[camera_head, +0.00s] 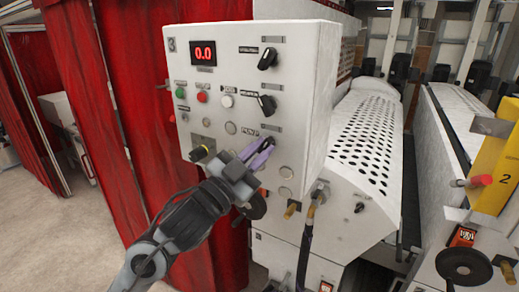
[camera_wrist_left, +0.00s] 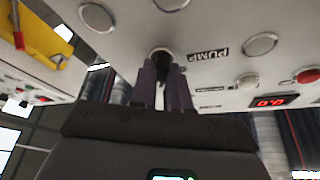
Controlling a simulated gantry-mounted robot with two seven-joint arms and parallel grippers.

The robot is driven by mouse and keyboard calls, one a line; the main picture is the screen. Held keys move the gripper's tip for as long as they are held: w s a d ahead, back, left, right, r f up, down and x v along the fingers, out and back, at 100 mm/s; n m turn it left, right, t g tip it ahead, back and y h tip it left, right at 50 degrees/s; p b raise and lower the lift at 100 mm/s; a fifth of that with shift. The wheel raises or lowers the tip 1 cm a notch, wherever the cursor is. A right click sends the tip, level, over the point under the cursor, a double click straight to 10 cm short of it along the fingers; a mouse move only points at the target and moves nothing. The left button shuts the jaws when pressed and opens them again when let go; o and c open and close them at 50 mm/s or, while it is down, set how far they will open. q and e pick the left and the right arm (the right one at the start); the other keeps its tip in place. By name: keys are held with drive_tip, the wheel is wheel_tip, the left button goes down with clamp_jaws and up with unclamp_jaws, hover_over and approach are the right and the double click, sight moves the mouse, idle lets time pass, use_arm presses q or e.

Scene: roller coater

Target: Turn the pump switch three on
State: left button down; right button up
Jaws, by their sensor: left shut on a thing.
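The white control box (camera_head: 240,90) marked 3 has a PUMP label (camera_head: 248,131) low on its front face. My left gripper (camera_head: 265,146) reaches up to the face just beside that label, and its purple fingers cover the switch there in the head view. In the left wrist view the dark pump switch (camera_wrist_left: 161,60) sits at the tips of my left gripper (camera_wrist_left: 163,78), beside the PUMP lettering (camera_wrist_left: 208,54). The fingers are shut on it. Its exact turn angle is hidden. My right gripper is in neither view.
Two black rotary switches (camera_head: 267,104) sit above the PUMP label. A red display (camera_head: 203,53) reads 0.0, with green, red and white buttons below. A perforated white cover (camera_head: 365,150) stands to the right and a red curtain (camera_head: 130,110) hangs behind to the left.

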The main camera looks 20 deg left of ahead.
use_arm(q)
drive_tip(key=shift+f, duration=0.1)
idle(0.4)
drive_tip(key=c, duration=1.1)
unclamp_jaws()
drive_tip(key=shift+s+a+f, duration=0.1)
drive_tip(key=shift+s, duration=0.15)
drive_tip(key=b+v, duration=0.3)
drive_tip(key=v, duration=0.7)
